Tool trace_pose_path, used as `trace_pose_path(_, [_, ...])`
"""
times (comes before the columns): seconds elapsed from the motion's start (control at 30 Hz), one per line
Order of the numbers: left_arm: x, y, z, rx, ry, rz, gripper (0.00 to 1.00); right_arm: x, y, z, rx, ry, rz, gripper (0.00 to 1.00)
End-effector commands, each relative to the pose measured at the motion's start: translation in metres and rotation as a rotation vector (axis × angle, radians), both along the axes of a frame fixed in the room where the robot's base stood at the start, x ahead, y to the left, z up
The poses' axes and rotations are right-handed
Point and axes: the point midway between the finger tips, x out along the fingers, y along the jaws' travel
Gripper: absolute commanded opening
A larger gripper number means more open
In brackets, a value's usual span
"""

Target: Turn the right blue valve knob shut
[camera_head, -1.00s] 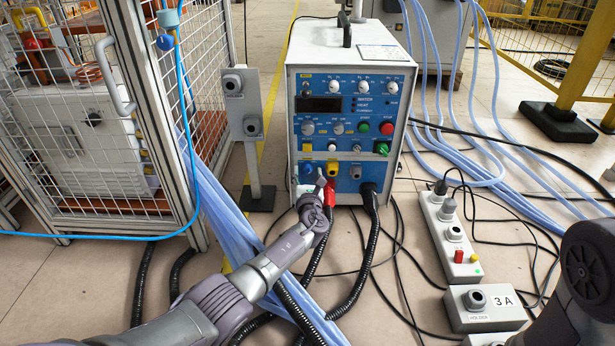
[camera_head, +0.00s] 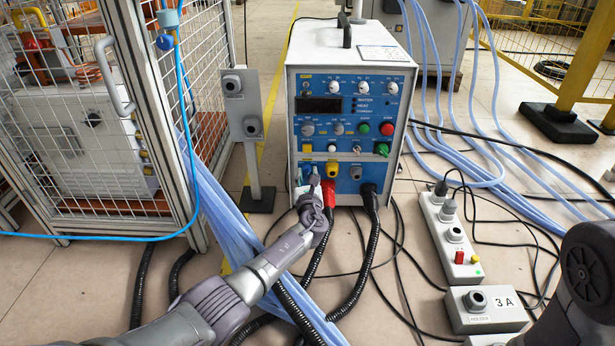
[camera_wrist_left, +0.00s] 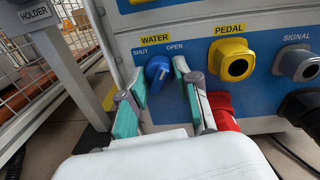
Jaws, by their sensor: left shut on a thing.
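The blue water valve knob (camera_wrist_left: 157,68) is on the lower left of the heater's blue front panel, under a yellow WATER label with SHUT on the left and OPEN on the right. My left gripper (camera_wrist_left: 161,76) is shut on it, with one teal-padded finger on each side in the left wrist view. In the head view my left gripper (camera_head: 309,180) is at the panel's lower left and mostly hides the knob. Another blue knob (camera_head: 165,42) is on the blue hose at the cage, upper left. My right gripper is not in view.
A red connector (camera_wrist_left: 222,110) sits close to the right of my left fingers, below the yellow PEDAL socket (camera_wrist_left: 232,62). Black cables hang from the heater (camera_head: 348,100). Pale blue hoses (camera_head: 225,225) run near my left arm. A holder post (camera_head: 253,150) stands left.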

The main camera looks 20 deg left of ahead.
Motion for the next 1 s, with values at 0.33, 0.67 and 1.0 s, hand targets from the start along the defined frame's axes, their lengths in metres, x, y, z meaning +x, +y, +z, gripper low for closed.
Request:
trace_pose_path(0.33, [-0.0003,-0.0004,-0.0003,-0.314,-0.089,0.000,0.00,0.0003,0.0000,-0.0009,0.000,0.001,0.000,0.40])
trace_pose_path(0.67, [-0.0006,-0.0002,0.0000,-0.616,-0.175,0.000,0.00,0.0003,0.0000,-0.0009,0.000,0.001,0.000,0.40])
trace_pose_path(1.0, [-0.0005,0.0000,0.0003,-0.921,-0.263,0.000,0.00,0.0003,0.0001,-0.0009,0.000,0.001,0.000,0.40])
